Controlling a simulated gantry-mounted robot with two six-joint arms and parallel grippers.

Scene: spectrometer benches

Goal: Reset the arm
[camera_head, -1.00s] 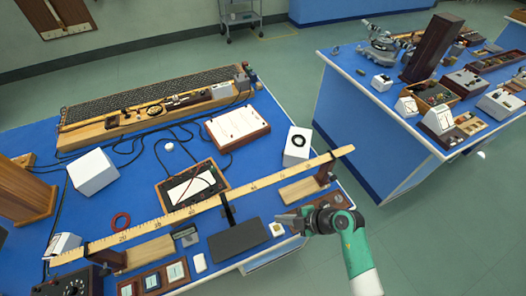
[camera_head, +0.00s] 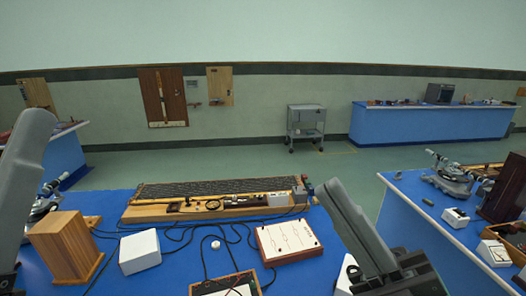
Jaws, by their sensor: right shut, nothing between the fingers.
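My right gripper (camera_head: 338,192) is close to the camera at the lower right. It is a dark grey gripper pointing up and to the left, shut and empty. It covers part of the front right of the blue bench (camera_head: 105,198) and touches nothing that I can see. At the left edge a grey part of my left gripper (camera_head: 28,148) stands upright, cut off by the frame. Its fingertips cannot be told apart, so I cannot tell whether it is open.
The near bench holds a long wire board (camera_head: 160,213), a wooden block (camera_head: 66,245), a white box (camera_head: 139,252) and a white panel in a wooden frame (camera_head: 287,241). A second bench (camera_head: 405,200) stands at right. Open floor and a trolley (camera_head: 306,122) lie behind.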

